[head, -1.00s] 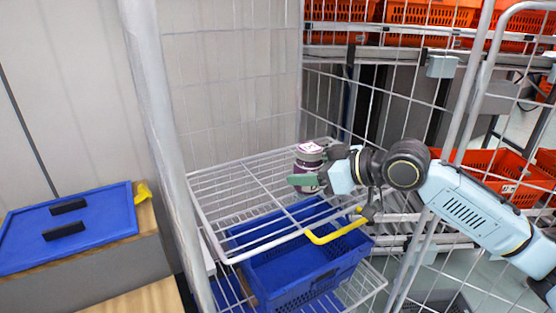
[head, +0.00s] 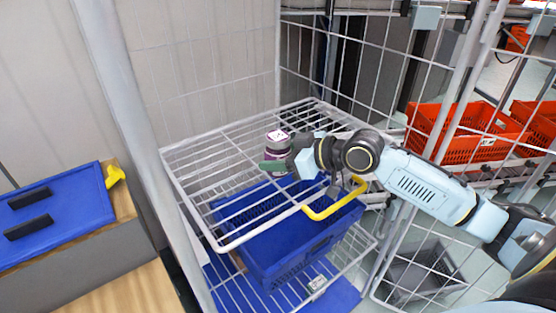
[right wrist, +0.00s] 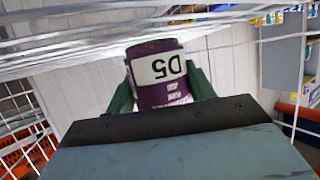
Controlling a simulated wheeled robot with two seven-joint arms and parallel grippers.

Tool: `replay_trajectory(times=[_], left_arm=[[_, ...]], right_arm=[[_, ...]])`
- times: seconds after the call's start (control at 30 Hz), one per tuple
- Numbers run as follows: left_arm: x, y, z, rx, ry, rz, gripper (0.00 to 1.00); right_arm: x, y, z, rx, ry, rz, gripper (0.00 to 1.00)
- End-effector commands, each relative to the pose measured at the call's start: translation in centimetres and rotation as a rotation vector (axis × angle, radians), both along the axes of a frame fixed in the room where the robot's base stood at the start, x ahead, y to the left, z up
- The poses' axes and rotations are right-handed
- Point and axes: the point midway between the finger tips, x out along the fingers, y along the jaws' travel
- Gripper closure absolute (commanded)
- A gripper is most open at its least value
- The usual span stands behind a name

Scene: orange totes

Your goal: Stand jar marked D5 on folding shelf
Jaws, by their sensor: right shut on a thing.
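The jar marked D5 (head: 278,140) is dark purple with a white label and pale lid. The D5 label shows upside down in the right wrist view (right wrist: 158,72). My right gripper (head: 279,165) is shut on the jar, its green fingers on both sides of it. The jar looks upright over the wire folding shelf (head: 190,167), toward its rear right part. I cannot tell whether its base touches the wires. My left gripper is not in view.
A blue crate (head: 285,250) stands below the shelf. A yellow handle (head: 335,203) crosses the shelf's front right edge. Wire cage walls and posts (head: 122,90) surround the shelf. A blue lid (head: 55,218) lies on a cabinet at left. Orange totes (head: 468,132) stand at right.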

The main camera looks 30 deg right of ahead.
Motion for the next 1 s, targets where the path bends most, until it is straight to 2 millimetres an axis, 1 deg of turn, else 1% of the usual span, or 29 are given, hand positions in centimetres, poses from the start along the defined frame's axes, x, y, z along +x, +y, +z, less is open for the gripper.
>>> replay_trajectory(times=[0.03,0.13,0.33,0.43,0.47,0.6,0.63,0.87,1.0], left_arm=[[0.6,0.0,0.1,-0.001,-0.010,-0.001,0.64],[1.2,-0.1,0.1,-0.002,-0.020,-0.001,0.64],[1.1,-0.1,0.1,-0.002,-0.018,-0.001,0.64],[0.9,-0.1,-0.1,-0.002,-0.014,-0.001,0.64],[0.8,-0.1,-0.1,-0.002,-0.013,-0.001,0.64],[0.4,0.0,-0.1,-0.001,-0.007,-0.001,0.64],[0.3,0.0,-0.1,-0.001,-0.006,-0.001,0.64],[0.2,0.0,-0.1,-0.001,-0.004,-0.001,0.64],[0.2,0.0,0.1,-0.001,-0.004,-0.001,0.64]], right_arm=[[0.0,0.0,-0.7,0.002,0.000,-0.001,0.80],[0.0,0.0,-1.3,0.001,-0.003,-0.001,0.80],[0.0,0.0,-1.2,0.000,-0.004,0.000,0.80],[0.0,0.0,-1.5,0.000,-0.003,-0.001,0.80],[0.0,0.0,-1.7,-0.001,0.000,0.000,0.45],[0.0,0.0,-1.6,-0.001,0.000,0.000,0.27],[0.0,0.0,-1.6,-0.001,0.000,0.000,0.25],[0.0,0.0,-1.6,-0.001,0.000,0.000,0.25],[-0.1,-0.1,-1.1,-0.002,0.000,0.002,0.25]])
